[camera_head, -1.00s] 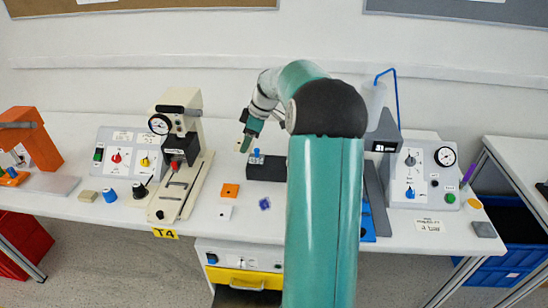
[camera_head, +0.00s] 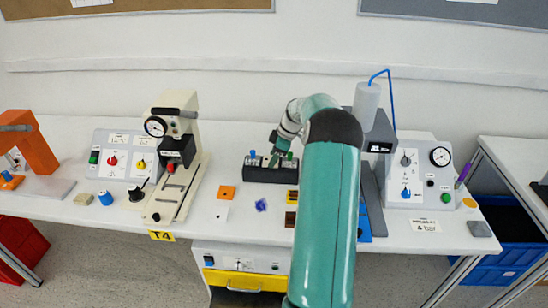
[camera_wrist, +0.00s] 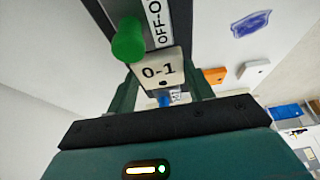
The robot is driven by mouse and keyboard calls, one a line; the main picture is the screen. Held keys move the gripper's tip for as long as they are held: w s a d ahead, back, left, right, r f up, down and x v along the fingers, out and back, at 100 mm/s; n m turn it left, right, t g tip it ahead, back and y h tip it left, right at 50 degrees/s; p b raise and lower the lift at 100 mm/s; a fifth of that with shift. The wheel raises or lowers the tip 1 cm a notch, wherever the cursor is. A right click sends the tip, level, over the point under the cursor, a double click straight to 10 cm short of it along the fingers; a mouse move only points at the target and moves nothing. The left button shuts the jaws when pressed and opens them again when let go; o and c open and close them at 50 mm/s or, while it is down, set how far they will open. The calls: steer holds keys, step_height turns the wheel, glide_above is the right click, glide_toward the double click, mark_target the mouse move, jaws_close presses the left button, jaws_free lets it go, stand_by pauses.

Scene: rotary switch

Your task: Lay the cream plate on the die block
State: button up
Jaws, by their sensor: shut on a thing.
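The cream plate (camera_wrist: 160,70), marked "0-1", sits between the fingers of my gripper (camera_wrist: 160,88) in the wrist view. My gripper is shut on it. In the head view my gripper (camera_head: 280,158) is at the right part of a dark block (camera_head: 262,175) with blue, black and green pegs. The plate cannot be made out there. In the wrist view a green peg (camera_wrist: 129,42) stands close to the plate, and a white "OFF-O…" label (camera_wrist: 160,20) lies beyond. I cannot tell which thing is the die block, nor whether the plate touches the dark block.
A cream press (camera_head: 177,165) with a gauge stands left of the dark block. An orange piece (camera_head: 227,192), a white piece (camera_head: 220,214) and a blue piece (camera_head: 261,205) lie in front. A grey machine (camera_head: 376,135) stands right. The bench behind the block is clear.

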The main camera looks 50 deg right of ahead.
steer(key=shift+f, duration=0.3)
steer(key=o, duration=1)
steer(key=shift+o, duration=0.2)
